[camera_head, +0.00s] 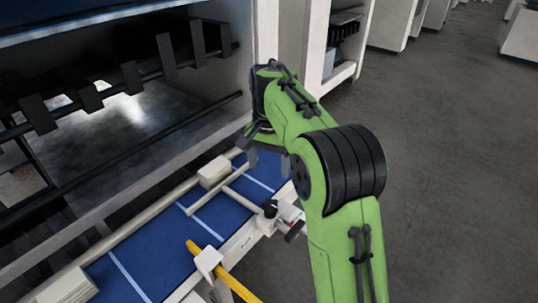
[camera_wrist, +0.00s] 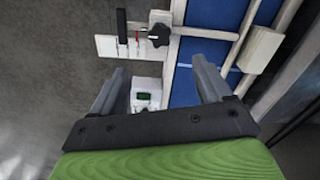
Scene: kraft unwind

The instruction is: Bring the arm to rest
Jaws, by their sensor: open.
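My green and black arm reaches forward in the head view, over the right edge of a blue-topped machine bed. My gripper (camera_head: 265,152) hangs at its end above the far part of the bed. The gripper shows in the wrist view (camera_wrist: 160,90) with its two grey fingers spread wide apart. No object is between the fingertips. A small white box with a dark green display (camera_wrist: 146,95) lies below and between the fingers in that view; I cannot tell how far below.
The blue bed (camera_head: 225,212) has pale crossbars and a cream block (camera_head: 214,172). A black knob (camera_head: 270,208) sits on its edge, with a yellow bar (camera_head: 235,285) nearer. A machine frame with black clamps (camera_head: 130,78) stands left. Grey floor (camera_head: 450,150) is clear at right.

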